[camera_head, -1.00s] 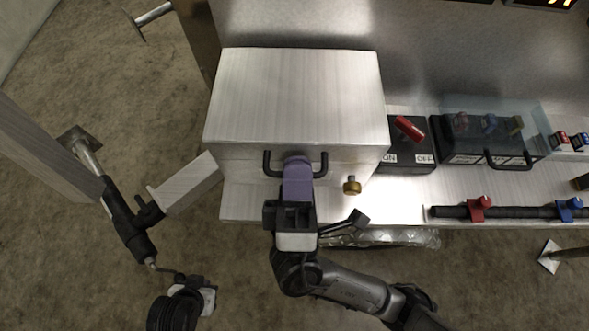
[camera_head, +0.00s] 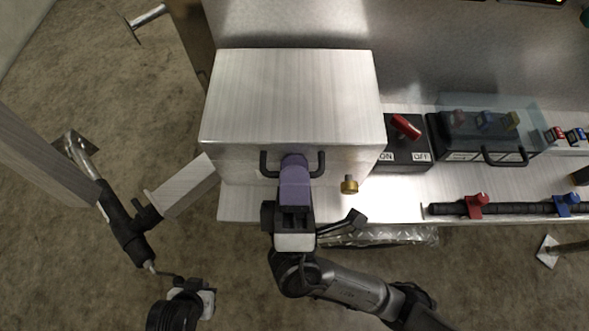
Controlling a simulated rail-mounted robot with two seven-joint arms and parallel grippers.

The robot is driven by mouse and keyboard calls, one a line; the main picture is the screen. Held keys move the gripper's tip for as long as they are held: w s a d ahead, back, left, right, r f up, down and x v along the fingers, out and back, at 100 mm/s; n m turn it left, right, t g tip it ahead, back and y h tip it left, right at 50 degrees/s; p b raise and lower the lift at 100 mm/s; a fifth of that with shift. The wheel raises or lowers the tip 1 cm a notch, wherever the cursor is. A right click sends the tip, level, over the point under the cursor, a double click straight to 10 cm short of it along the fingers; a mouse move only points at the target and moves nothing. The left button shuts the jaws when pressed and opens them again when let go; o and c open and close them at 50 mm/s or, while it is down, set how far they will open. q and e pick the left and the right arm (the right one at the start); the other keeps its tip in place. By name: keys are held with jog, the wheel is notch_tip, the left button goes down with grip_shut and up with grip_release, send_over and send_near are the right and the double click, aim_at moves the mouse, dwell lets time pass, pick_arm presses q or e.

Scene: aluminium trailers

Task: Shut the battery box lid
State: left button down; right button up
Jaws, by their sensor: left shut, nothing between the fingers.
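The battery box is a brushed metal box at the upper middle of the head view. Its lid (camera_head: 290,95) lies over the top, and I cannot tell whether a small gap is left at its front edge. A black bar handle (camera_head: 321,163) sits on the front. A brass knob (camera_head: 349,184) is on the front, right of the fingers.
Right of the box are a black switch box with a red lever (camera_head: 406,127) and a case with a clear cover (camera_head: 488,110). A black bar with red and blue clamps (camera_head: 476,205) lies along the shelf front. A jack post (camera_head: 127,228) stands left.

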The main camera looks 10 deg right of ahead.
jog(key=p+v, duration=0.1)
jog(key=v, duration=1.2)
jog(key=shift+s+f, duration=0.3)
